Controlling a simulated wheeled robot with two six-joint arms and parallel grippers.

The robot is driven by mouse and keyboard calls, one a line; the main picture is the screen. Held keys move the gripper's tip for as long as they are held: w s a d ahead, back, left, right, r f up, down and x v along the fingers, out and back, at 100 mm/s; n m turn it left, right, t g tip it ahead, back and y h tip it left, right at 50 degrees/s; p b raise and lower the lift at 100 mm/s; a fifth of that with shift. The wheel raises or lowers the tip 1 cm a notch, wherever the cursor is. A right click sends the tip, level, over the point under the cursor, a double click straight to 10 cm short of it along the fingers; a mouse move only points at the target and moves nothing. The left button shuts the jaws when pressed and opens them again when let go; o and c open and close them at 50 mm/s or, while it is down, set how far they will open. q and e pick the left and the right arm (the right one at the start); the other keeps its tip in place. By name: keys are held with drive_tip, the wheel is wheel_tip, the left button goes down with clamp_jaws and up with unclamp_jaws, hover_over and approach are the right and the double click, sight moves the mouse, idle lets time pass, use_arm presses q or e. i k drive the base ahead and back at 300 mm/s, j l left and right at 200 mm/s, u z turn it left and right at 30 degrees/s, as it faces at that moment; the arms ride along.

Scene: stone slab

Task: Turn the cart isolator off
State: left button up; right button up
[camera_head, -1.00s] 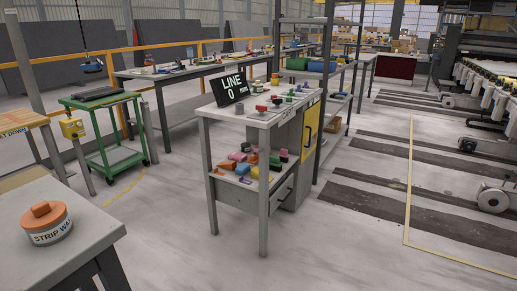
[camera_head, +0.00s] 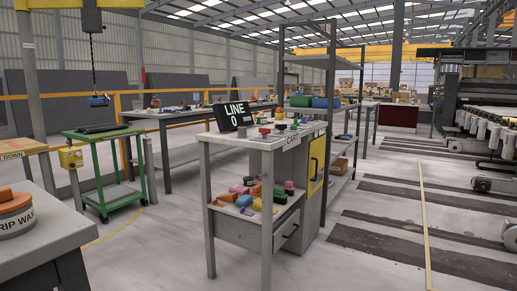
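A grey workbench (camera_head: 222,139) stands in the middle of the head view, with a label reading "CART" (camera_head: 291,141) on its top edge. Small red and green controls stand on its top, including a red one (camera_head: 264,131) near the front and a green one (camera_head: 280,126) behind it. They are too small to tell which is the cart isolator or how it is set. A black sign reading "LINE 0" (camera_head: 234,117) stands at the top's back left. Neither of my grippers is in view.
A grey bench (camera_head: 50,228) with an orange-topped round item (camera_head: 14,212) is cut off at the near left. A green trolley (camera_head: 110,134) stands behind it. Coloured items lie on the workbench's lower shelf. Open floor lies in front and right, with a roller machine (camera_head: 495,120) at the far right.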

sight(264, 131)
drive_tip(key=i+z, duration=0.2)
drive_tip(key=i, duration=0.3)
drive_tip(key=i+z, duration=0.25)
drive_tip(key=i, duration=0.2)
drive_tip(key=i+j+z, duration=0.2)
drive_tip(key=i, duration=0.3)
drive_tip(key=i+j+z, duration=0.2)
drive_tip(key=i, duration=0.25)
